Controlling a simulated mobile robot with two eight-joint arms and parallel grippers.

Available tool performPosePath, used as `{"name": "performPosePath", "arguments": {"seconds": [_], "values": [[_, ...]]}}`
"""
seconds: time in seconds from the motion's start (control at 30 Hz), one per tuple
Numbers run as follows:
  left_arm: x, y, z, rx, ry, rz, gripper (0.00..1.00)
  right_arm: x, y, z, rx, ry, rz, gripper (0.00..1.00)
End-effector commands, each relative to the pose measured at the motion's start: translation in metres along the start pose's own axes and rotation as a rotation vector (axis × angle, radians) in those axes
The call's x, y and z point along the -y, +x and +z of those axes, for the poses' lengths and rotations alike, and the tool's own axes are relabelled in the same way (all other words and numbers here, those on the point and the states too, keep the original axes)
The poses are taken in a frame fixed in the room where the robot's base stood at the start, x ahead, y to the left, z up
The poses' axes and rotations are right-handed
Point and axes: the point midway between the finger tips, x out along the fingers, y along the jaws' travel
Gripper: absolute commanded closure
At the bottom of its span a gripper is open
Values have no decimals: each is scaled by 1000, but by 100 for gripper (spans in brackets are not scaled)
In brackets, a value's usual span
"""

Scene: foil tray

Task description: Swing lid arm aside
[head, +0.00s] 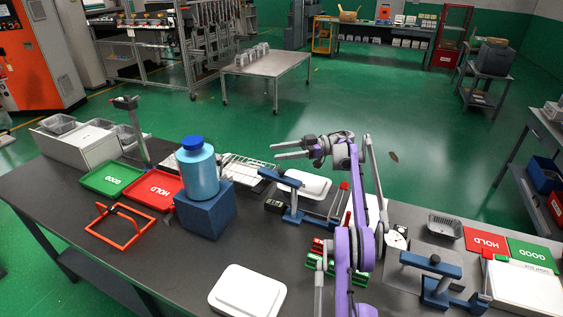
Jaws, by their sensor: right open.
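A blue swing arm (281,178) on a blue post stands near the middle of the table's far side. It reaches to the upper left beside a white lidded tray (311,186); I cannot tell whether it touches the tray. A second blue arm (431,264) on a post stands at the front right, by a white board. My right gripper (277,151) is open and empty, its fingers pointing left. In the picture it lies above the first blue arm and appears apart from it. My left gripper is not in view.
A blue bottle (198,170) stands on a blue block (206,211) left of the fixture. A red frame (119,226) and a white tray (247,291) lie nearer. Red and green trays, a foil tray (445,226) and a wire rack (243,171) take up other room.

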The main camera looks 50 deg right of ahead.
Motion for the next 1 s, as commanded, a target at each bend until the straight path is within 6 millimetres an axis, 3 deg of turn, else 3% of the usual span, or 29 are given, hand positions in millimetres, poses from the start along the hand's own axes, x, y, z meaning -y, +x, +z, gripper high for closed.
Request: {"name": "performPosePath", "arguments": {"seconds": [0.1, 0.43, 0.57, 0.67, 0.77, 0.83, 0.9, 1.0], "values": [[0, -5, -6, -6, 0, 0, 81, 0, 0, -14, -1, -1, 0, 38], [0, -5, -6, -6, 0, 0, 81, 0, 0, -16, 0, 1, -1, 38], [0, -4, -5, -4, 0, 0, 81, -6, -1, -19, -22, -21, 32, 61], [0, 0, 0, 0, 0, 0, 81, -29, -8, -35, -102, -99, 158, 79], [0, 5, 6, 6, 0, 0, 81, -68, -34, -64, -239, -213, 396, 97], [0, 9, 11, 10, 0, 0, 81, -97, -67, -87, -348, -282, 609, 100], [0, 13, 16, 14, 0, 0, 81, -121, -110, -106, -449, -319, 829, 100], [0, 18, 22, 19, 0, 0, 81, -144, -181, -116, -570, -307, 1142, 100]]}}
